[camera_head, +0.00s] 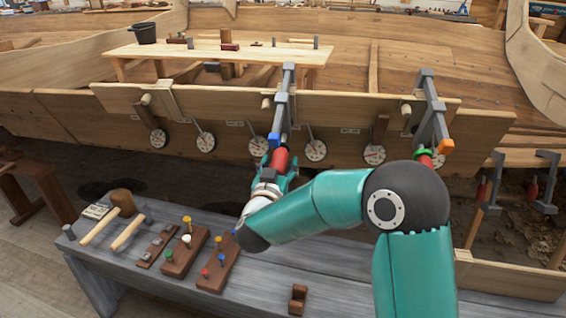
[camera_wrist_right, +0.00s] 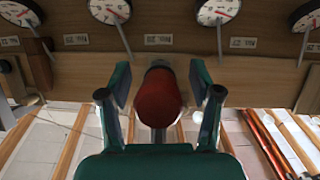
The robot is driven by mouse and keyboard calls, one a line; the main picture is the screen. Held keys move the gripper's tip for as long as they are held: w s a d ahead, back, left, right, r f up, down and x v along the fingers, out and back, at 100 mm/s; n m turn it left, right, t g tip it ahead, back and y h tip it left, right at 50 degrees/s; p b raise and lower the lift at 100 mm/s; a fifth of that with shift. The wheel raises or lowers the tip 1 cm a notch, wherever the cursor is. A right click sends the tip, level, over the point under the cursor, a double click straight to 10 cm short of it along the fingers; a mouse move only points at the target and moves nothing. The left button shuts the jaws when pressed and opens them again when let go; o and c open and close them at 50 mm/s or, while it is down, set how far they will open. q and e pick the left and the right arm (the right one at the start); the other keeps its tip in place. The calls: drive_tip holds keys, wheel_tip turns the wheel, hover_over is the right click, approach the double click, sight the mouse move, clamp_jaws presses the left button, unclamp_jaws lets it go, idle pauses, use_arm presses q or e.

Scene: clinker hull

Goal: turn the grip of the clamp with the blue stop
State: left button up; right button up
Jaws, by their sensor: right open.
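The clamp with the blue stop (camera_head: 274,139) is a grey metal bar clamp hanging on the hull's upper plank, left of the picture's middle in the head view. Its red grip (camera_head: 280,158) hangs below the stop. My right gripper (camera_wrist_right: 158,86) is open, with one finger on each side of the red grip and a gap visible on both sides. My left gripper is not in view.
Round dials (camera_head: 316,150) line the plank. A grey bench (camera_head: 150,268) below holds a mallet (camera_head: 122,200) and wooden peg blocks (camera_head: 185,252).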

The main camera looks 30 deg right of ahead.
drive_tip(key=shift+w+d, duration=0.2)
